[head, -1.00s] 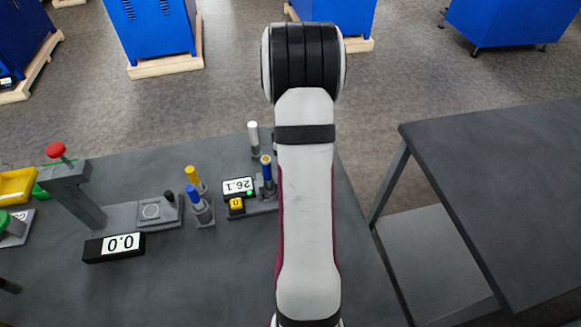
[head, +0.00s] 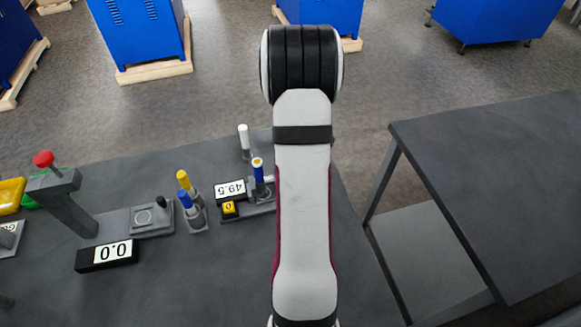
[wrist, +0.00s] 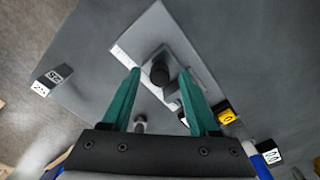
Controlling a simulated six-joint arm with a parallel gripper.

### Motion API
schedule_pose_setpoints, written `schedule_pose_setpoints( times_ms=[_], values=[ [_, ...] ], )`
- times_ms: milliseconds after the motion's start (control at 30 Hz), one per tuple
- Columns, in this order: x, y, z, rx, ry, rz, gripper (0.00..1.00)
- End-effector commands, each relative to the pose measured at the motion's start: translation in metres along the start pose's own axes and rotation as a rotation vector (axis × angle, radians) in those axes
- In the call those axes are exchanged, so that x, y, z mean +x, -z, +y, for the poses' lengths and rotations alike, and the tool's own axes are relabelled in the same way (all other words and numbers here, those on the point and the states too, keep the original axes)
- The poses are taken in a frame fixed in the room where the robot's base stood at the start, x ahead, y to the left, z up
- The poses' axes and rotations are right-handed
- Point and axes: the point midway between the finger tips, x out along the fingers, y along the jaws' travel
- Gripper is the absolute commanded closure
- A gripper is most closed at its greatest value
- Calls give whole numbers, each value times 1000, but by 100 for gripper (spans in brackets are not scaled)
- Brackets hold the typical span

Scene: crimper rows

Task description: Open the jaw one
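My gripper (wrist: 160,75) has two green fingers, apart and open, in the wrist view. A black round knob (wrist: 160,74) shows between the fingertips; I cannot tell whether they touch it. The knob stands on a grey plate (wrist: 185,45) with a pale scale strip along one edge. A yellow button (wrist: 228,114) is right of the fingers. In the head view the yellow button (head: 229,209) sits beside a display (head: 230,191) reading 49.5. My arm hides the gripper and part of this device there. I cannot identify a part labelled jaw one.
A blue-topped post (head: 259,175) and a white-topped post (head: 244,140) stand near the display. Yellow- and blue-capped posts (head: 190,200) stand to the left. Further left are a red-knobbed stand (head: 55,185) and a 0.0 display (head: 106,254). A second table (head: 500,180) is at right.

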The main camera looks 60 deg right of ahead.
Motion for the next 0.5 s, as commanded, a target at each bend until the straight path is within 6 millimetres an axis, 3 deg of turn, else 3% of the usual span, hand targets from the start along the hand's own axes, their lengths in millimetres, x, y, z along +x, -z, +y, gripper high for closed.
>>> schedule_pose_setpoints(
  times_ms=[333,500],
  values=[
    [-5,0,0,-1,-2,1,39],
    [-39,1,1,-1,-5,3,39]
  ],
)
